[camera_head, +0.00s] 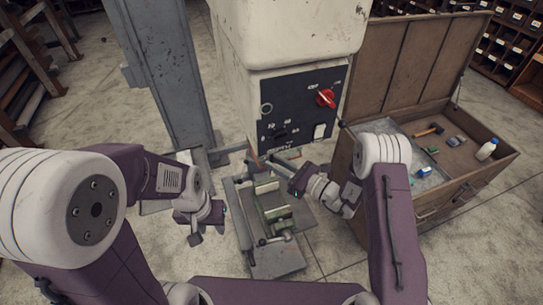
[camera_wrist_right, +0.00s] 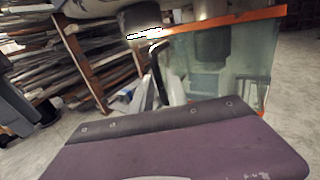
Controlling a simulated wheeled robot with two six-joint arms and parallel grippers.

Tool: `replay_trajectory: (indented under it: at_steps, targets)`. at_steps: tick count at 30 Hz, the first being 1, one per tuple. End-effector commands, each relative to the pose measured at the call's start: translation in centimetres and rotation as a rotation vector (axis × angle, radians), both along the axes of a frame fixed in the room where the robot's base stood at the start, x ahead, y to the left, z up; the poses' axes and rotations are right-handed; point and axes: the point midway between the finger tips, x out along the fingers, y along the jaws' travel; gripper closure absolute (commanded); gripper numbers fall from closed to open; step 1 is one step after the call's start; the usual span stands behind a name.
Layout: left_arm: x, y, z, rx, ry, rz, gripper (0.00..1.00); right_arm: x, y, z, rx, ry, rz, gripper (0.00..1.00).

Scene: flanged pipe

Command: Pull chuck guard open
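The chuck guard shows large in the right wrist view as a clear panel (camera_wrist_right: 230,70) with an orange edge along its top and right side. In the head view only a small part of the guard (camera_head: 292,154) shows below the machine head, partly hidden by it. My right gripper (camera_head: 277,164) reaches in from the right, close to the guard; I cannot tell whether it touches it. Its fingers are too small and dark to read as open or shut. My left gripper (camera_head: 194,238) hangs low on the left, away from the guard, its fingers unclear.
The white machine head (camera_head: 285,35) carries a dark control panel (camera_head: 290,110) with a red knob (camera_head: 326,98). A vise (camera_head: 275,212) stands below. A grey column (camera_head: 165,75) is at left. An open wooden chest (camera_head: 440,195) with tools stands at right, close to my right arm.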

Motion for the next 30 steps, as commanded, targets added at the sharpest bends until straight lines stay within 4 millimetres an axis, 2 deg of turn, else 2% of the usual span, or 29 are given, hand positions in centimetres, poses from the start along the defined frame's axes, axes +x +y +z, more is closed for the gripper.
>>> replay_trajectory:
  at_steps: [1, 5, 12, 15, 30]
  targets:
    - [0.00, 0.00, 0.68, 0.000, 0.000, 0.000, 0.64, 0.35, 0.64, 0.31, -0.001, 0.000, 0.003, 0.81]
    - [0.00, 0.00, 0.92, 0.000, 0.000, 0.000, 0.64, 0.94, 1.44, 0.07, -0.001, 0.000, 0.001, 0.81]
    - [0.00, 0.00, 0.83, 0.000, 0.000, 0.000, 0.64, 1.06, 1.54, -0.05, -0.001, -0.001, 0.000, 0.81]
    - [0.00, 0.00, 0.83, 0.000, 0.000, 0.000, 0.64, 1.05, 1.53, -0.05, -0.001, 0.000, 0.000, 1.00]
    - [-0.01, 0.00, 0.84, 0.000, 0.000, 0.000, 0.64, 1.04, 1.50, -0.03, -0.001, 0.000, -0.001, 1.00]
